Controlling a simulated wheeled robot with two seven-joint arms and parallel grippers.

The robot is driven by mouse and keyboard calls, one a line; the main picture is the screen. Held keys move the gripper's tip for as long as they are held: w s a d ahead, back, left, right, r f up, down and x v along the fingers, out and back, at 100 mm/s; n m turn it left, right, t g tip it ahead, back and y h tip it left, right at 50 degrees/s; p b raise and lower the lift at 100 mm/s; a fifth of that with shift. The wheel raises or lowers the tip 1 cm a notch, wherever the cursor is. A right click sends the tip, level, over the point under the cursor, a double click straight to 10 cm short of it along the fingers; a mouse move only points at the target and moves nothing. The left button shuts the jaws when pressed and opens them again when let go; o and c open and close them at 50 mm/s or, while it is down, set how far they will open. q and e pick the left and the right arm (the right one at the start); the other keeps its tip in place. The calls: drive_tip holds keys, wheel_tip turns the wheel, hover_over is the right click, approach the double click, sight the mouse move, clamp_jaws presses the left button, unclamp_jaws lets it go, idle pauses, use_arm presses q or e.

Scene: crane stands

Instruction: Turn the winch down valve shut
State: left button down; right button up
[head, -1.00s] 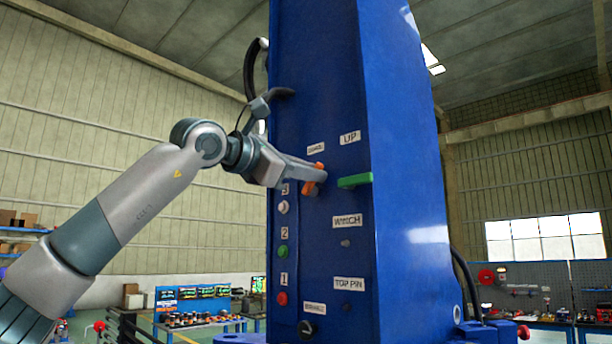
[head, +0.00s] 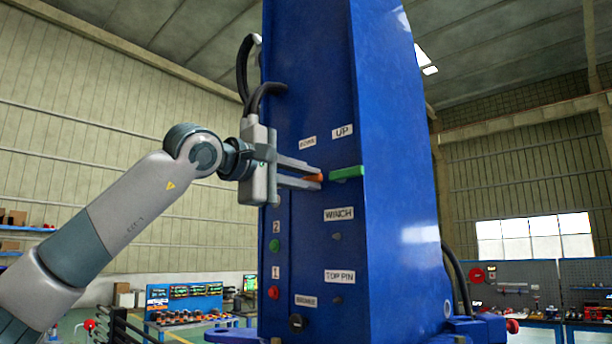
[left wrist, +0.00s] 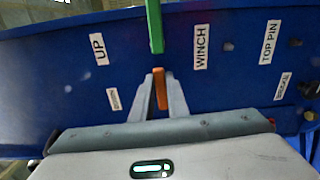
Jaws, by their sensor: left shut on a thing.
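The winch down valve is an orange lever (head: 319,178) on the front of the blue crane column, under a small label (head: 307,142) that seems to read DOWN. My left gripper (head: 314,177) reaches it from the left, its two fingers one above the other. It is shut on the orange lever, which lies about level. In the left wrist view the orange lever (left wrist: 161,92) stands between the two grey fingertips. The lever's root is hidden by the fingers. A green lever (head: 347,172) under the UP label sits just right of it, level and close to my fingertips. My right gripper is out of view.
The blue column (head: 395,230) fills the middle. Below the levers are WINCH (head: 339,214) and TOP PIN labels, a green button (head: 274,245), a red button (head: 273,292) and a black knob (head: 297,322). Black hoses (head: 246,72) loop above my gripper. Workbenches stand far behind.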

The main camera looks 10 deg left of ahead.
use_arm(q)
drive_tip(key=shift+f+m, duration=0.2)
drive_tip(key=shift+m, duration=0.2)
drive_tip(key=c, duration=1.7)
unclamp_jaws()
drive_tip(key=shift+s, duration=0.1)
drive_tip(key=b+v, duration=0.7)
drive_tip(key=v, duration=1)
drive_tip(key=shift+s, duration=0.15)
